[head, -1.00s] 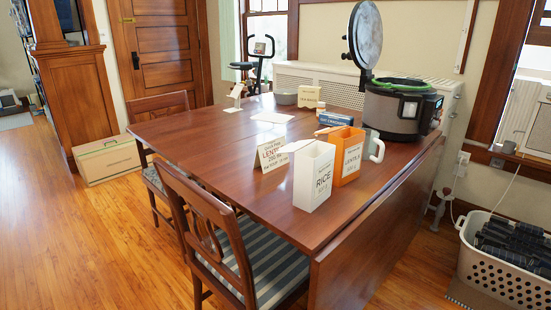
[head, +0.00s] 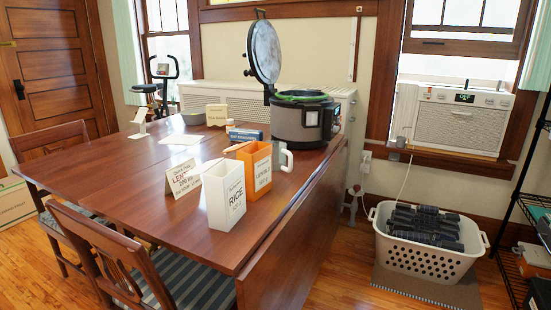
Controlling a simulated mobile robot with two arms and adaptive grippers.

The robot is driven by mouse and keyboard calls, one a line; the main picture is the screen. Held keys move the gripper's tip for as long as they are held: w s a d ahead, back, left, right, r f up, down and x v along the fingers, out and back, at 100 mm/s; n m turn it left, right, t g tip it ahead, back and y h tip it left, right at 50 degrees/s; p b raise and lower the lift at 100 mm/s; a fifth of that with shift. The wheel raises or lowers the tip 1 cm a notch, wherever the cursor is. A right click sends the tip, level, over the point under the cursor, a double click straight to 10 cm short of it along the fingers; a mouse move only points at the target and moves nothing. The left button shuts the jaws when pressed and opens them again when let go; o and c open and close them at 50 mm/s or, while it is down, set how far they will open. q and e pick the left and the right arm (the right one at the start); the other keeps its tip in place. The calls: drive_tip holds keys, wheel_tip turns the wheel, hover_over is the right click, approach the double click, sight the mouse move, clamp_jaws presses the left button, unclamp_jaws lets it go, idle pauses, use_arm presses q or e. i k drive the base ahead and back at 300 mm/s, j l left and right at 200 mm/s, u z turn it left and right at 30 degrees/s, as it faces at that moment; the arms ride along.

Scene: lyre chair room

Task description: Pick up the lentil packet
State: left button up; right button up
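The lentil packet (head: 262,168) is an orange, open-topped box with "LENTILS" on a white label. It stands upright on the wooden table (head: 150,188), near the right edge. A white rice packet (head: 225,198) stands in front of it and to its left, and a pale mug (head: 284,156) stands just behind it to the right. A folded white card (head: 184,178) with lentil text stands to the left of the packets. Neither of my grippers shows in the head view.
A pressure cooker (head: 305,118) with its lid raised stands at the table's back right. Chairs (head: 105,255) line the left and front sides. A laundry basket (head: 425,245) and a black wire shelf (head: 535,190) stand on the right. Floor shows between table and basket.

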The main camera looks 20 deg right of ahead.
sight(257, 156)
drive_tip(key=i+l+u, duration=0.15)
drive_tip(key=l, duration=0.2)
drive_tip(key=i+l+u, duration=0.15)
drive_tip(key=l, duration=0.25)
drive_tip(key=i+l+u, duration=0.15)
drive_tip(key=l, duration=0.2)
